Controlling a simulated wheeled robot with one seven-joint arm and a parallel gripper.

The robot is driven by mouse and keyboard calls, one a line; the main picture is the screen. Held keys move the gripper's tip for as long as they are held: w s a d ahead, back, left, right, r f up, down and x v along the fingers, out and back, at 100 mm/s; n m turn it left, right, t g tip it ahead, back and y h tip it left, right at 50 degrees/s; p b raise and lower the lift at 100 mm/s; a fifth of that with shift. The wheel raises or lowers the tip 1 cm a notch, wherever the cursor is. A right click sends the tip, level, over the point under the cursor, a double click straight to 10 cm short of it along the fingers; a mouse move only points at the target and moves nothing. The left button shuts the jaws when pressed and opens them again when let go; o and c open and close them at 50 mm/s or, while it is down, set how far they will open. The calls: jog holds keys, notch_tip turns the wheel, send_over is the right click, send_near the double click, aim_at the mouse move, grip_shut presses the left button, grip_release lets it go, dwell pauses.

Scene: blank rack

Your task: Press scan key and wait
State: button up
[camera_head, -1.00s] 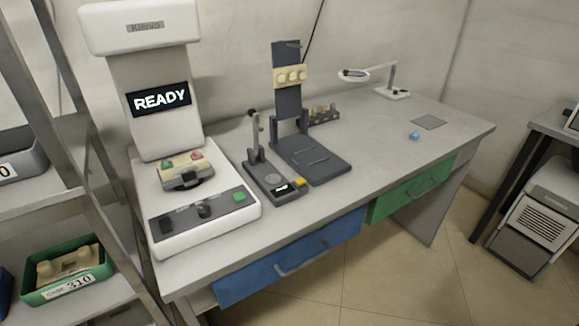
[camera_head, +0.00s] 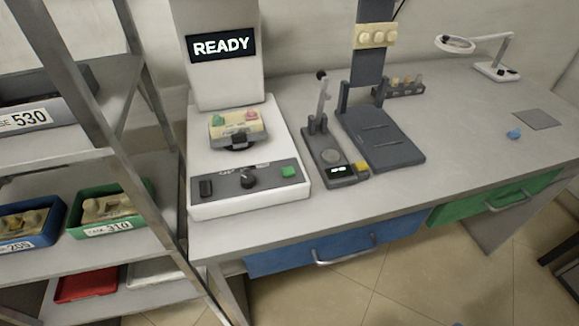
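A white scanner (camera_head: 198,182) stands at the left end of the bench, and its screen (camera_head: 221,45) reads "READY". Its dark front panel carries a black switch (camera_head: 206,188), a dark knob (camera_head: 248,179) and a green key (camera_head: 288,172). A cream dental piece with a green and a pink part (camera_head: 237,124) sits on the scanner's platform in a dark holder. My gripper is not in view.
Right of the scanner stand a small device with a lever and yellow button (camera_head: 360,168) and a dark stand (camera_head: 385,145). A blue lump (camera_head: 514,134) lies near a grey mat (camera_head: 537,119). A shelf rack post (camera_head: 135,190) rises left of the bench.

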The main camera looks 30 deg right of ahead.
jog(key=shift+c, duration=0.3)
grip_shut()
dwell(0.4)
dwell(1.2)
